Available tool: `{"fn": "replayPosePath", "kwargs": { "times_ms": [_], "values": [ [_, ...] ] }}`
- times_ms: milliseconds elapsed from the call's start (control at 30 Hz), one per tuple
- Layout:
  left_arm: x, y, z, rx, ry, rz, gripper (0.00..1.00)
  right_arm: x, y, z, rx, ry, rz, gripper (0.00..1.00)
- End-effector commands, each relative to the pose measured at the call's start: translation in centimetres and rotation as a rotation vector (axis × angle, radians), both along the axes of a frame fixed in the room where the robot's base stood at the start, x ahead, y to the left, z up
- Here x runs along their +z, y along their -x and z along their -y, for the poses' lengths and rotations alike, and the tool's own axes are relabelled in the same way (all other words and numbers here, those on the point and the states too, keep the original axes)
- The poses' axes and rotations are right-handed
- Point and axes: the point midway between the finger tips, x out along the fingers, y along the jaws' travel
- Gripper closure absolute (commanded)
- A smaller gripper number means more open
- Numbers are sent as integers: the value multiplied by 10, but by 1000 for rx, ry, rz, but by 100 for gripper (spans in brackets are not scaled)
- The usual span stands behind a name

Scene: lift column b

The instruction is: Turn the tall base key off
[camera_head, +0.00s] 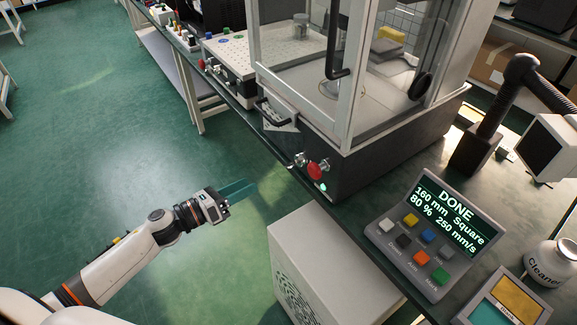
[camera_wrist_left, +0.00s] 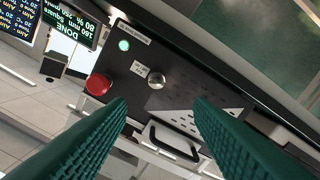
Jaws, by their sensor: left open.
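A round silver key switch (camera_head: 299,160) sits on the dark front of the machine's base, beside a red button (camera_head: 314,171) and a lit green lamp (camera_head: 322,187). In the left wrist view the key switch (camera_wrist_left: 156,80) shows ahead, between the fingers and beyond their tips. The red button (camera_wrist_left: 98,85) lies to its left and the green lamp (camera_wrist_left: 124,45) above. I cannot tell the key's turn position. My left gripper (camera_head: 240,187) has green fingers, is open and empty, and is apart from the panel, left of it in the head view.
The glass-doored machine (camera_head: 350,150) stands on a dark bench. A black handle (camera_wrist_left: 175,140) is near the key in the wrist view. A control panel (camera_head: 430,235) reads DONE. A white cabinet (camera_head: 320,275) stands below. Open green floor (camera_head: 110,120) lies left.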

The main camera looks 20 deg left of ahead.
Motion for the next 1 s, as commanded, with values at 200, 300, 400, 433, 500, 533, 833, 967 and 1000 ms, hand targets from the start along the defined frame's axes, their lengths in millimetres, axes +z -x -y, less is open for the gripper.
{"fn": "replayPosePath", "kwargs": {
  "times_ms": [200,300,400,433,500,533,833,967,1000],
  "values": [
    [6,-15,14,-12,-13,20,53,4,2,-1,0,-1,-2,100],
    [7,-29,25,-10,-12,19,53,8,4,-1,0,-1,-5,100],
    [7,-46,37,-9,-12,19,53,11,4,-1,0,-1,-6,100],
    [7,-50,42,-12,-12,19,53,12,4,-1,0,-1,-6,100],
    [6,-61,50,-9,-10,18,53,14,4,-1,0,-1,-6,100],
    [6,-66,53,-8,-10,16,53,15,4,-1,0,-1,-6,100],
    [4,-92,74,-9,-10,14,53,18,4,-1,0,-1,-6,100],
    [3,-94,76,-9,-11,14,53,18,4,0,0,-1,-6,100],
    [3,-94,76,-9,-11,14,53,18,4,0,0,-1,-6,100]
  ]
}}
